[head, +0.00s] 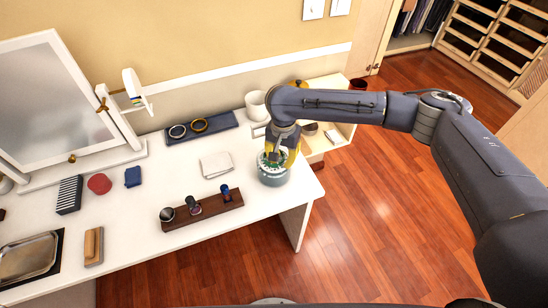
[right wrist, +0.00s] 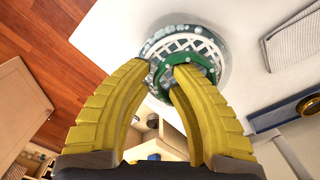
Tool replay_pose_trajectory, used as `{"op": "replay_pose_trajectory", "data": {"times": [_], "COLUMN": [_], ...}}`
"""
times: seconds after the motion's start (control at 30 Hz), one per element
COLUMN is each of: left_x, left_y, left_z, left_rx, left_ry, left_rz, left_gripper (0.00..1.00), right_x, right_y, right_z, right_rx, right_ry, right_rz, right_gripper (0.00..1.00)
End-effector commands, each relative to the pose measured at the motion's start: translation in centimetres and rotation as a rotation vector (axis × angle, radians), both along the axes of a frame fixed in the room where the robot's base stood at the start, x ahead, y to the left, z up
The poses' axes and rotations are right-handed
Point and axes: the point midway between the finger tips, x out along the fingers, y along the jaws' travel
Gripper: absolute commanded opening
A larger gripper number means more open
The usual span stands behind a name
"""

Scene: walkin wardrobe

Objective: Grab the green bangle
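The green bangle (right wrist: 207,66) shows in the right wrist view over a round grey-teal dish (right wrist: 222,45) with a white lattice top. In the head view a bit of the bangle (head: 265,162) shows at the top of this dish (head: 272,178), near the table's right end. My right gripper (head: 274,155) points down over the dish. In the right wrist view its yellow fingers (right wrist: 165,72) are nearly together, with the near side of the bangle's rim between the tips. The fingers hide part of the rim. My left gripper is not in view.
A dark tray (head: 226,134) with a silver and a gold ring-shaped piece lies at the back. A folded white cloth (head: 216,164) and a brown wooden stand (head: 180,221) lie left of the dish. A white cup (head: 256,104) stands behind it.

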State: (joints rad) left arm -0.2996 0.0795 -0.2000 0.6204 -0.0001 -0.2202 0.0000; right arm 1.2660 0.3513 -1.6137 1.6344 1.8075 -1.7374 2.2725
Motion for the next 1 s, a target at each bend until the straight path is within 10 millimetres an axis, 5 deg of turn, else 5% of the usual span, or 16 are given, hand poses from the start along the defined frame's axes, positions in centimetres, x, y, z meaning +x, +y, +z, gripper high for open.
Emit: {"op": "replay_pose_trajectory", "data": {"times": [0.13,0.67,1.0], "left_x": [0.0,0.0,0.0], "left_y": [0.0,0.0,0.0], "left_z": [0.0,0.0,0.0], "left_rx": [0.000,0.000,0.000], "left_ry": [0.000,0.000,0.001], "left_rz": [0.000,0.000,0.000], "left_gripper": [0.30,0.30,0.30], "right_x": [0.0,0.0,0.1], "right_y": [0.0,0.0,0.0], "right_z": [0.0,0.3,4.0], "right_rx": [0.000,0.000,0.000], "right_ry": [0.000,-0.001,-0.004], "right_rz": [0.000,0.001,0.001], "right_gripper": [0.01,0.00,0.00]}}
